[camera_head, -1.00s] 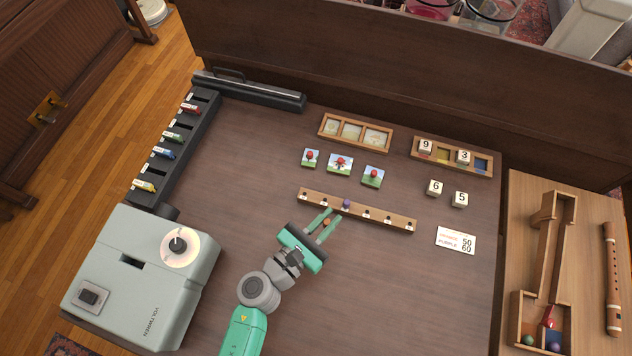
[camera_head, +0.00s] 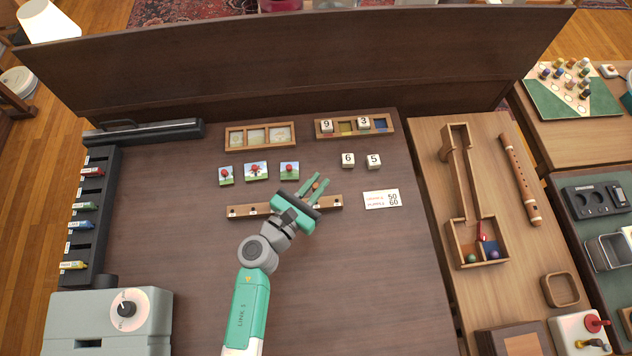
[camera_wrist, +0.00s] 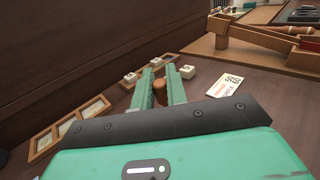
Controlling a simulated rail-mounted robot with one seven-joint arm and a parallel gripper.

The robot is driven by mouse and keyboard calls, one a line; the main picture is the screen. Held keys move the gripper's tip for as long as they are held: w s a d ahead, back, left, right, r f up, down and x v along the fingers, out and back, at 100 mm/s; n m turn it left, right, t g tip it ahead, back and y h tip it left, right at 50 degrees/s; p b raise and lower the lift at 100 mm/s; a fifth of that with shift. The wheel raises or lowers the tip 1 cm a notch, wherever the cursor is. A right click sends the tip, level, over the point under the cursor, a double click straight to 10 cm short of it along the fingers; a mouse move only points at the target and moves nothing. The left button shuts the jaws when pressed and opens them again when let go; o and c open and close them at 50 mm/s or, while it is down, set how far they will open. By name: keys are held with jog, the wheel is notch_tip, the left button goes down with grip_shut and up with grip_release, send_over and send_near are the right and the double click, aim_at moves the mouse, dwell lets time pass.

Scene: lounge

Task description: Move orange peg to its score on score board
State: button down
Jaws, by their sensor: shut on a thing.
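My gripper (camera_head: 317,178) is shut on the orange peg (camera_head: 316,185). In the wrist view the peg (camera_wrist: 159,88) sits between the two green fingers (camera_wrist: 161,78). The score board (camera_head: 246,211) is a long wooden strip with a row of marked spots. My gripper's body covers its middle, and the fingers reach past its far side, seemingly above the table. The purple peg on the board is hidden now. A white score card (camera_head: 382,199) lies to the right and reads 50 and 60; it also shows in the wrist view (camera_wrist: 228,86).
Number blocks 6 (camera_head: 348,160) and 5 (camera_head: 374,161) lie beyond the fingers. A tray (camera_head: 354,134) with blocks 9 and 3, three picture tiles (camera_head: 256,171) and a framed tray (camera_head: 261,146) stand further back. The table's front right is clear.

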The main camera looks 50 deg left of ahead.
jog(key=shift+f+b, duration=2.45)
jog(key=shift+f, duration=0.3)
jog(key=shift+f+b, duration=1.25)
jog(key=shift+f, duration=0.15)
jog(key=c, duration=1.3)
grip_release()
jog(key=shift+s, duration=0.15)
jog(key=shift+s+d+p, duration=0.2)
jog(key=shift+s+p, duration=0.05)
jog(key=shift+s, duration=0.7)
jog(key=shift+s+d+p, duration=0.2)
jog(key=shift+s, duration=0.7)
jog(key=shift+s+d+p, duration=0.2)
jog(key=shift+s+p, duration=0.05)
jog(key=shift+s, duration=0.7)
jog(key=shift+w+r, duration=0.1)
jog(key=shift+r, duration=0.05)
